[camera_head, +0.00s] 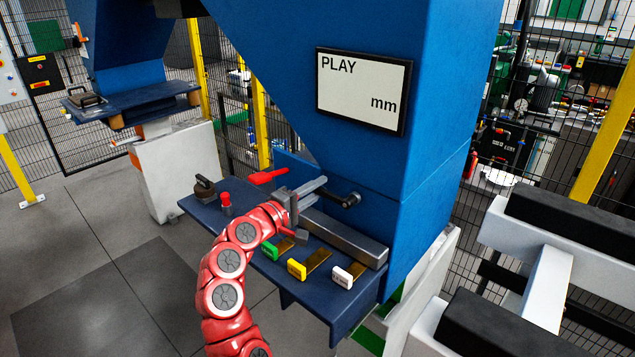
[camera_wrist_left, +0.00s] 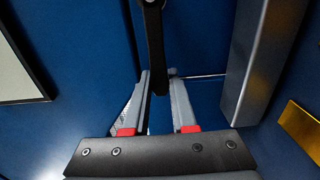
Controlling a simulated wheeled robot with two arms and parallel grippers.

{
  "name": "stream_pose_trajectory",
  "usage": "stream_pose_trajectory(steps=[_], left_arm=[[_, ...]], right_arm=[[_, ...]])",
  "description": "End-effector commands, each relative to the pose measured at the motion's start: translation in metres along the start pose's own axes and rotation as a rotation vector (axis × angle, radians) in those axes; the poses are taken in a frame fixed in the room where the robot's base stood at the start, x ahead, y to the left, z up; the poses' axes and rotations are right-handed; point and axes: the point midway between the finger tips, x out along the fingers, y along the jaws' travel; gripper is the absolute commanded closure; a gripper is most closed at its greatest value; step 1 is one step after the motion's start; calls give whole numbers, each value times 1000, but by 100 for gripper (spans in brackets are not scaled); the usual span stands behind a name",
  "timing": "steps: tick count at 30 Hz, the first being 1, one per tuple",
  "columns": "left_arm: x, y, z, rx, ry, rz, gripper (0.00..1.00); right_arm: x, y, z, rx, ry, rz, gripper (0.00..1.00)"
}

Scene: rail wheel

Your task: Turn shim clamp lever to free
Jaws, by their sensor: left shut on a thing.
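The shim clamp lever (camera_head: 346,200) is a dark crank on the blue machine face, below the display. In the left wrist view the lever (camera_wrist_left: 154,45) hangs down from its pivot at the top edge, and its lower end lies between my fingers. My left gripper (camera_head: 320,188) reaches it from the left and is shut on it. The gripper's two grey fingers with red bases also show in the left wrist view (camera_wrist_left: 158,76). The lever's gripped end is partly hidden in the head view. My right gripper is in neither view.
A grey bar (camera_head: 345,238) lies on the blue shelf (camera_head: 305,292). Green (camera_head: 270,252), yellow (camera_head: 296,269) and white (camera_head: 342,277) tagged shims lie before it. A red knob (camera_head: 225,200) and a dark fixture (camera_head: 204,188) stand left. The display (camera_head: 362,90) reads "PLAY mm".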

Motion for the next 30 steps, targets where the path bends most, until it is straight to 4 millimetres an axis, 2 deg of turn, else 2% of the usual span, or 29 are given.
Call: stream_pose_trajectory(steps=[16,17,21,22,30], left_arm=[[0,-4,0,-26,1,-5,100],[0,-5,0,-26,1,-5,73],[0,-4,0,-25,1,-4,48],[0,-4,0,-25,1,-4,45],[0,-3,0,-25,0,-2,45]], right_arm=[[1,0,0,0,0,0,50],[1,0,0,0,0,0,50],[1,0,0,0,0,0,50],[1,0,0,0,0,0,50],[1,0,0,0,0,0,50]])
